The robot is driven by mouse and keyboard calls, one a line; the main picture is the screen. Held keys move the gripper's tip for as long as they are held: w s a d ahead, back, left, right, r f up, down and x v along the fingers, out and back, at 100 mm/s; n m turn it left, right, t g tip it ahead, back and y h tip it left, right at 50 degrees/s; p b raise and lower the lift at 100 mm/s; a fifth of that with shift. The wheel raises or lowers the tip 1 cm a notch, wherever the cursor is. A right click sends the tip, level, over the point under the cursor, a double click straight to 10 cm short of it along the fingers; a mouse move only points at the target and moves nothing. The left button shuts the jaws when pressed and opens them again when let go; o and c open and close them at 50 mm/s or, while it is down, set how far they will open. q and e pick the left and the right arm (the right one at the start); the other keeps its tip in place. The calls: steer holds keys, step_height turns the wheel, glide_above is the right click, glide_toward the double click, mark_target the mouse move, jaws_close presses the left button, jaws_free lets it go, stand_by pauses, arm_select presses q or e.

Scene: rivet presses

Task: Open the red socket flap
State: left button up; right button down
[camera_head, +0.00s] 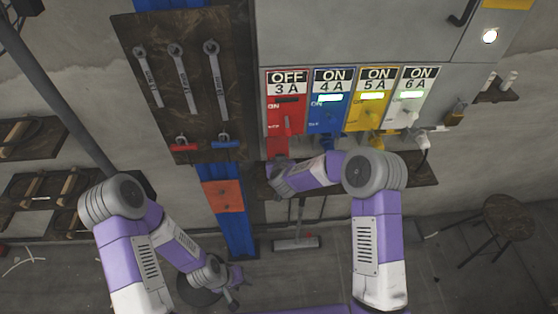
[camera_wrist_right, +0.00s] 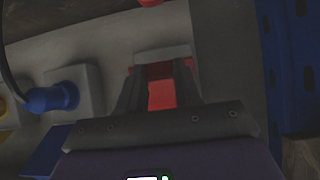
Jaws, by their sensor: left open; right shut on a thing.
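The red panel (camera_head: 285,100) on the grey cabinet is labelled OFF 3 A. My right gripper (camera_head: 276,163) is just below it, and its fingers are mostly hidden in the head view. In the right wrist view my right gripper (camera_wrist_right: 158,80) has its two dark fingers on either side of the red socket flap (camera_wrist_right: 162,95), shut on it. A pale edge of the socket shows behind the flap. How far the flap is lifted I cannot tell. My left gripper (camera_head: 234,288) is open and empty, low near the floor.
Blue (camera_head: 329,100), yellow (camera_head: 372,98) and white (camera_head: 410,97) panels beside the red one read ON. A blue plug (camera_wrist_right: 50,98) sits in the neighbouring socket. A tool board with wrenches (camera_head: 181,75) hangs at left. A stool (camera_head: 508,220) stands at right.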

steer(key=shift+r, duration=0.1)
steer(key=c, duration=0.8)
jaws_free()
steer(key=shift+o, duration=0.2)
steer(key=v, duration=0.7)
steer(key=shift+s+p, duration=0.2)
steer(key=shift+p, duration=0.1)
steer(key=shift+r, duration=0.1)
